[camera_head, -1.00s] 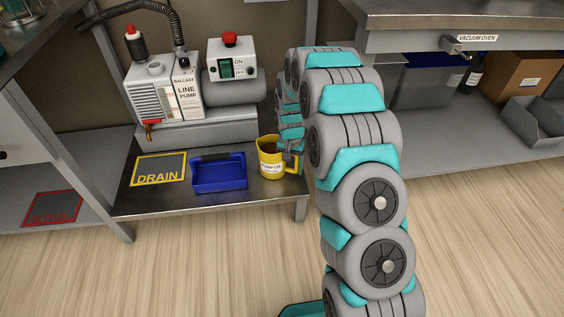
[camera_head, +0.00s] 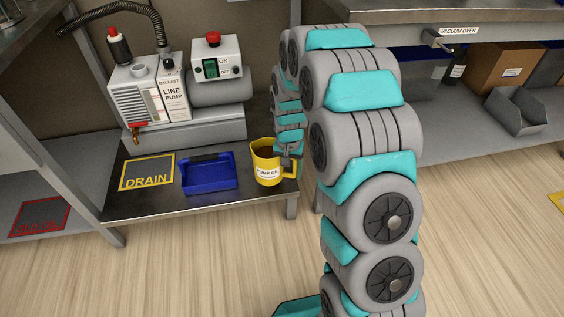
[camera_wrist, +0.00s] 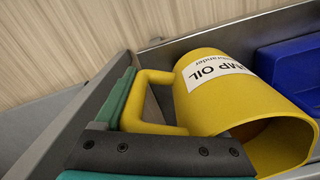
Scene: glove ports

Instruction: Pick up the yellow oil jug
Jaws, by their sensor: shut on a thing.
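The yellow oil jug (camera_head: 266,168), with a white "PUMP OIL" label, is upright at the right end of the low metal shelf, right of the blue tray. I cannot tell whether its base touches the shelf. My gripper (camera_head: 290,157) is at the jug's right side, partly hidden by my arm. In the wrist view the jug (camera_wrist: 215,95) fills the right half, its mouth toward the lower right. My gripper (camera_wrist: 135,120), with teal and dark fingers, is shut on the jug's loop handle (camera_wrist: 155,76).
The blue tray (camera_head: 208,185) sits close left of the jug, with the DRAIN mark (camera_head: 147,172) beyond it. The line pump (camera_head: 170,100) stands behind on the shelf (camera_head: 165,208). A shelf leg (camera_head: 292,207) is at the right front. The wooden floor in front is clear.

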